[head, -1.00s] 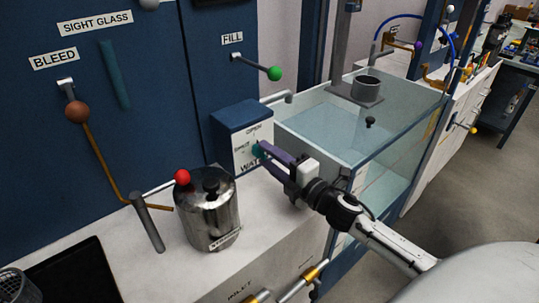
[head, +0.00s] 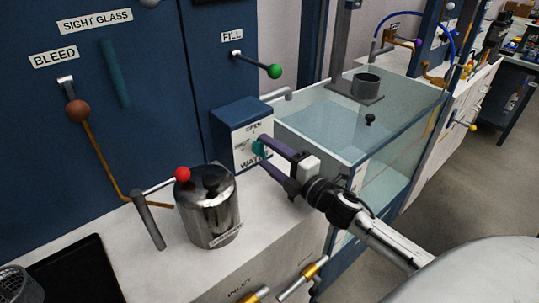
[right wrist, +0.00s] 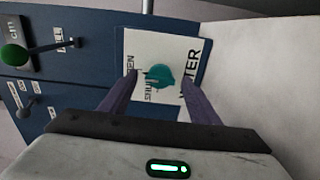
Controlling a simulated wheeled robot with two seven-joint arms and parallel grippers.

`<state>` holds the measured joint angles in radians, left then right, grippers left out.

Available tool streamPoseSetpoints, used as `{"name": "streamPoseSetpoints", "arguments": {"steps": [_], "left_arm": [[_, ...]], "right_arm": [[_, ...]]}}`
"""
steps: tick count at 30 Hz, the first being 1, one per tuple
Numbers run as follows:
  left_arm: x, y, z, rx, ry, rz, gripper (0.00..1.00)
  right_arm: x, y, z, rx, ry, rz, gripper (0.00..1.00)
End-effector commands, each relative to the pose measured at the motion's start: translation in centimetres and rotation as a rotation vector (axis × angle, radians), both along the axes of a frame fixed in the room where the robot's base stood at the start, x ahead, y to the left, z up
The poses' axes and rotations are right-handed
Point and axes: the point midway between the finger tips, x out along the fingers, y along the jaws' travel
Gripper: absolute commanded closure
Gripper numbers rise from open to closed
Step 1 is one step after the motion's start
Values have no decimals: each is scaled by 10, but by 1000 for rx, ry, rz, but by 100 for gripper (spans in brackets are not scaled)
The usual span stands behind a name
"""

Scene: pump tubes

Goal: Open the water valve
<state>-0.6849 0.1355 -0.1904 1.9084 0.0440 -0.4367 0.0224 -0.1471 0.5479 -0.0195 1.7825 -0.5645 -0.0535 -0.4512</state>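The water valve is a small teal knob (head: 258,149) on the white front of a blue box (head: 241,114), with the words OPEN, SHUT and WATER around it. In the right wrist view the knob (right wrist: 161,77) shows near the middle of the white panel (right wrist: 170,50). My right gripper (head: 264,156) is open in front of the panel. Its two purple fingers reach toward the knob, one on each side of it in the right wrist view (right wrist: 158,80). I cannot tell whether they touch it or exactly which way the knob points. My left gripper is not in view.
A metal canister (head: 208,210) with a red-knobbed lever (head: 182,174) stands left of the box on the white counter. A glass tank (head: 335,125) is to the right. The green-ended FILL lever (head: 274,71) and brown BLEED knob (head: 77,113) are on the blue cabinet wall.

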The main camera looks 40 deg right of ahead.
Motion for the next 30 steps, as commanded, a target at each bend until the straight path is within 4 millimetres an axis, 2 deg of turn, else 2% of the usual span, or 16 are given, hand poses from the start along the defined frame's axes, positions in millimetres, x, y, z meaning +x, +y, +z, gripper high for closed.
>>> {"name": "streamPoseSetpoints", "arguments": {"steps": [5, 8, 21, 25, 30], "left_arm": [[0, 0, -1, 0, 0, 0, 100], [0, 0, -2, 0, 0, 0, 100], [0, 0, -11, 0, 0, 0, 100], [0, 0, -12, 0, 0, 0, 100], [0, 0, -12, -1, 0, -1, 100]], "right_arm": [[-3, 0, -1, -1, 1, 0, 44], [-12, -1, -2, -1, 2, 0, 44], [-86, -7, -2, 1, 3, -1, 44], [-98, -7, -1, 1, 2, 0, 44], [-103, -8, 0, 0, 0, 0, 44]]}}
